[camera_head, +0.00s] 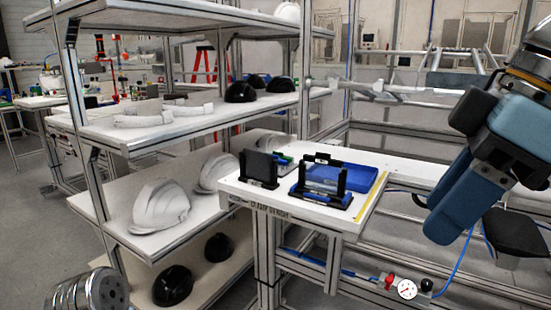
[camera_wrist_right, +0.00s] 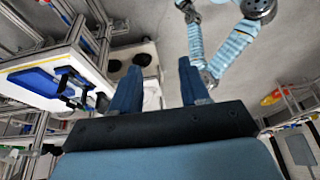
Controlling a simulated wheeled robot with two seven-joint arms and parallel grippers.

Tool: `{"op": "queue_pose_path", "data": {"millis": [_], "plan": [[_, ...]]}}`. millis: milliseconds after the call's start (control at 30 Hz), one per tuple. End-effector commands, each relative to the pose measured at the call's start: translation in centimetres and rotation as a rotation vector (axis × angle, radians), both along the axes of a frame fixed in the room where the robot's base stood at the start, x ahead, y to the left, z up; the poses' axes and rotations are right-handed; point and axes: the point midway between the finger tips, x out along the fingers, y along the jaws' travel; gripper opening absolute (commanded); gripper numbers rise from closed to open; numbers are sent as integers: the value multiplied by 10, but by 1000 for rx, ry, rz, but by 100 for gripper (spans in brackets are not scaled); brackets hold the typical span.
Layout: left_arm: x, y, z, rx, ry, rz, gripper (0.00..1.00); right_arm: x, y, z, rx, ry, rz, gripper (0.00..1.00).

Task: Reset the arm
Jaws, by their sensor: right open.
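My right gripper (camera_head: 447,215) hangs at the right of the head view, with its blue fingers pointing down and to the left. In the right wrist view my right gripper (camera_wrist_right: 158,66) is open, its two blue fingers wide apart with nothing between them. It is in free air, to the right of the white workbench (camera_head: 230,184) and apart from it. My left gripper does not show clearly in either view.
A shelf rack (camera_head: 120,141) at left holds white helmet shells (camera_head: 160,207) and black ones (camera_head: 173,286). A blue tray (camera_head: 343,177) and black fixtures (camera_head: 322,186) sit on the workbench. A gauge (camera_head: 407,290) and blue hose are below my right gripper.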

Motion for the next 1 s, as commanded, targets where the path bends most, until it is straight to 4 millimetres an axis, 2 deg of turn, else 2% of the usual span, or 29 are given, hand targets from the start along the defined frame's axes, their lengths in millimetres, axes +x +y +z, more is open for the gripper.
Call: {"op": "queue_pose_path", "data": {"millis": [300,433,567,667,767,867,900,967,1000], "plan": [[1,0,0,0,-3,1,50,46,18,-28,19,36,-43,45],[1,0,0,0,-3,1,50,74,29,-50,32,59,-73,45],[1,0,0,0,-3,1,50,109,42,-81,50,88,-111,45],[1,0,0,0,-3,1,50,139,53,-115,66,118,-153,45],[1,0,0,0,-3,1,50,175,65,-167,86,159,-210,45],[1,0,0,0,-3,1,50,209,77,-235,112,209,-284,45],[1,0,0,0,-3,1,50,219,81,-264,122,227,-316,45],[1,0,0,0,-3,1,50,231,85,-309,136,258,-367,45],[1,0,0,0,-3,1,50,236,87,-339,143,277,-399,45]]}}
